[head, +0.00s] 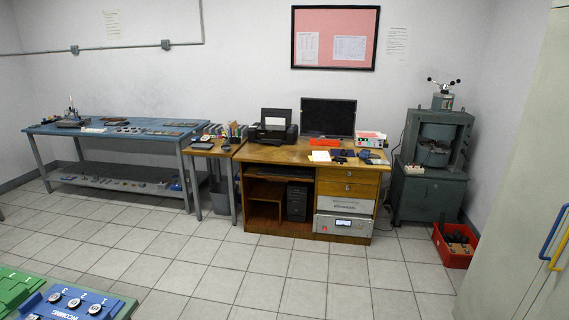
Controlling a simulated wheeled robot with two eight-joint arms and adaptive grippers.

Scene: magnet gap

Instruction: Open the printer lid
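A black printer (273,130) stands on the left part of the wooden desk (300,152) against the back wall, across the room. A dark panel stands up at its back; at this distance I cannot tell whether it is the lid or a paper support. Neither of my grippers is in the head view.
A dark monitor (328,117) and an orange tray (325,142) are right of the printer. A small side table (211,152) and a long blue workbench (110,132) stand left. A red crate (455,246) lies at right. The tiled floor (290,280) before the desk is clear.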

